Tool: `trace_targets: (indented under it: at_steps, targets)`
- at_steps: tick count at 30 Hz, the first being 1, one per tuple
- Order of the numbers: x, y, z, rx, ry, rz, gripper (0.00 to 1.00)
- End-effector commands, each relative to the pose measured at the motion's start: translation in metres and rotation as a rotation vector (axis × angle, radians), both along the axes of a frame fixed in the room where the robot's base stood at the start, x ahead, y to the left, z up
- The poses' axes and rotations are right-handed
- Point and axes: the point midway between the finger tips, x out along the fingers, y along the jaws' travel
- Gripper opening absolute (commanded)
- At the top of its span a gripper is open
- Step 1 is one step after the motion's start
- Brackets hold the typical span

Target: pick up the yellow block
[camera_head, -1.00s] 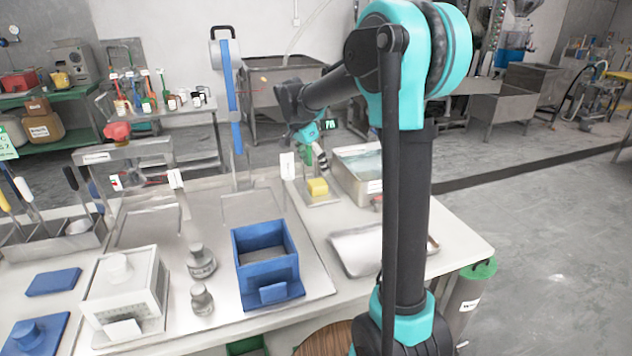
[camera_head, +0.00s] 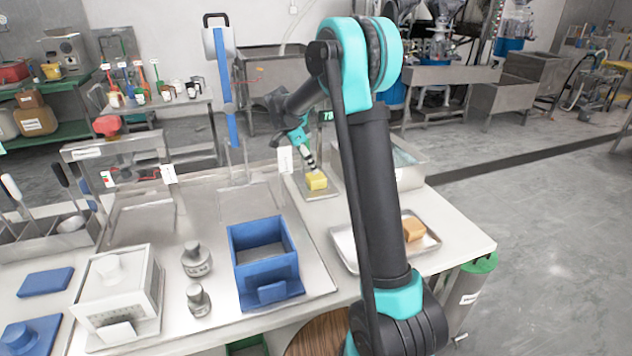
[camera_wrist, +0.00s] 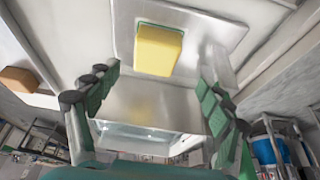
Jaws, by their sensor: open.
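The yellow block (camera_head: 316,181) lies on a small metal plate (camera_head: 322,194) at the back of the table. In the wrist view the yellow block (camera_wrist: 158,50) shows upper centre, with a thin green layer along one edge. My gripper (camera_head: 309,163) is just above and behind the block in the head view. In the wrist view my gripper (camera_wrist: 158,100) is open, its green-padded fingers apart on the left and right, with the block beyond the tips and between their lines. No contact with the block shows.
A metal basin (camera_head: 408,168) stands right of the plate, partly behind my arm. A tray (camera_head: 432,243) holding a tan block (camera_head: 413,229) is at the right. A blue open box (camera_head: 266,286) stands nearer. A white label card (camera_head: 285,160) stands left of the plate.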

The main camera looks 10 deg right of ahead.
Motion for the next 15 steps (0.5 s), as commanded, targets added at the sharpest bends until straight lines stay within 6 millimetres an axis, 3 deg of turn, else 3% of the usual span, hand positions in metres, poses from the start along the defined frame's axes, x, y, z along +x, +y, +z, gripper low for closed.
trace_targets:
  at_steps: [8,15]
  targets:
    - [0.0,-0.007,-0.018,0.0,0.0,0.0,0.8]
    - [-0.003,-0.021,-0.049,0.0,0.0,0.0,0.8]
